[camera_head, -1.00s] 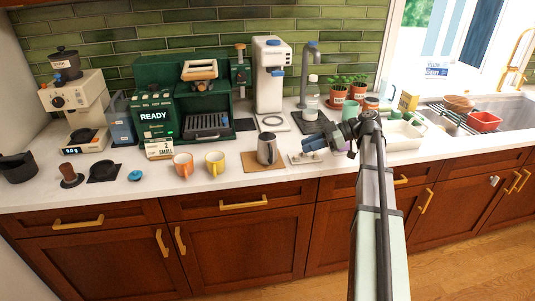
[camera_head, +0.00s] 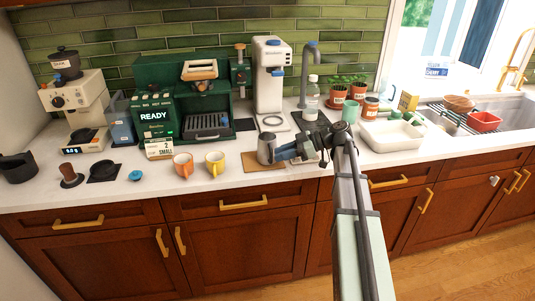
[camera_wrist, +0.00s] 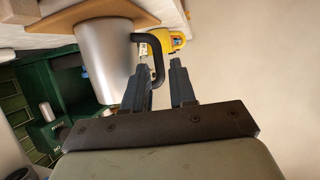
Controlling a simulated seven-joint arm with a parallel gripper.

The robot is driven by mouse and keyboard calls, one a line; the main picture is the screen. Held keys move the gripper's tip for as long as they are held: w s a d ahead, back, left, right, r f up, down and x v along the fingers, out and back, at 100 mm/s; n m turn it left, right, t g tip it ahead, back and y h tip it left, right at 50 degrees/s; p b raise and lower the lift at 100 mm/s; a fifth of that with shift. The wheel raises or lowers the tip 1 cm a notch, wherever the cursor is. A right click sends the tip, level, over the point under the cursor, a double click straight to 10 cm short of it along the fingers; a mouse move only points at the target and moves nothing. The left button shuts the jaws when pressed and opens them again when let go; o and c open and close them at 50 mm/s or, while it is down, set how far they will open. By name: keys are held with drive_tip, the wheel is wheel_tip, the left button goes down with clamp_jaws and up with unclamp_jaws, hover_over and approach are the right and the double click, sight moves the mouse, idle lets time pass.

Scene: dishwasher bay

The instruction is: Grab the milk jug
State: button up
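The milk jug (camera_head: 266,149) is a steel-grey pitcher standing upright on a tan mat (camera_head: 254,166) on the counter. In the wrist view the jug (camera_wrist: 104,62) is at the upper left, with its black looped handle (camera_wrist: 159,62) toward my gripper. My gripper (camera_head: 279,153) is just right of the jug in the head view. In the wrist view its two dark fingers (camera_wrist: 160,72) are apart, and the handle's outer bar shows between their tips. Whether a finger touches the handle I cannot tell.
The green coffee machine (camera_head: 160,110) and a white dispenser (camera_head: 270,78) stand behind. A white tray (camera_head: 391,137) lies to the right.

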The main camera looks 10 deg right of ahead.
sight(271, 161)
drive_tip(key=x, duration=0.4)
drive_tip(key=shift+a+f, duration=0.1)
drive_tip(key=shift+w, duration=0.1)
clamp_jaws()
idle(1.2)
